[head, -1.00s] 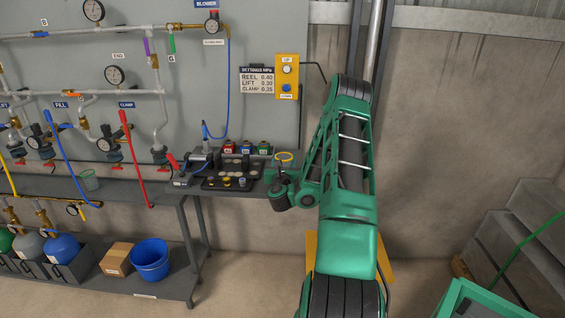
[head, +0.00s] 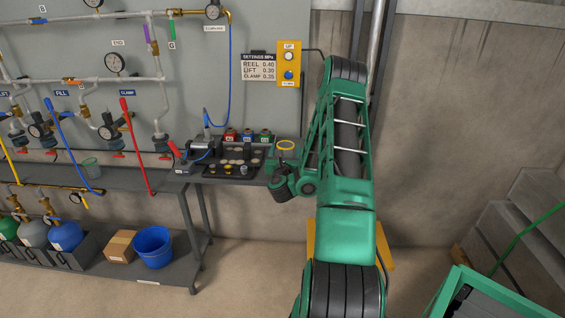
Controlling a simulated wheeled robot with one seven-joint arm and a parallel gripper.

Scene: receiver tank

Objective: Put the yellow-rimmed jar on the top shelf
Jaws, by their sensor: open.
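The yellow-rimmed jar (head: 286,145) shows mainly as a yellow ring at the right end of the dark bench (head: 226,182). Its body is mostly hidden or too small to make out. My gripper (head: 281,164) is at the end of my green arm, just below the ring in the picture. It is open, but its fingertips are hardly visible, and I cannot tell whether they are around the jar or only near it.
A black tray (head: 235,161) and several small coloured containers are on the bench left of my gripper. A blue bucket (head: 153,246), a carton (head: 120,246) and gas bottles are on the lower shelf. Hoses and coloured levers hang above the upper shelf. Grey steps (head: 520,235) stand right.

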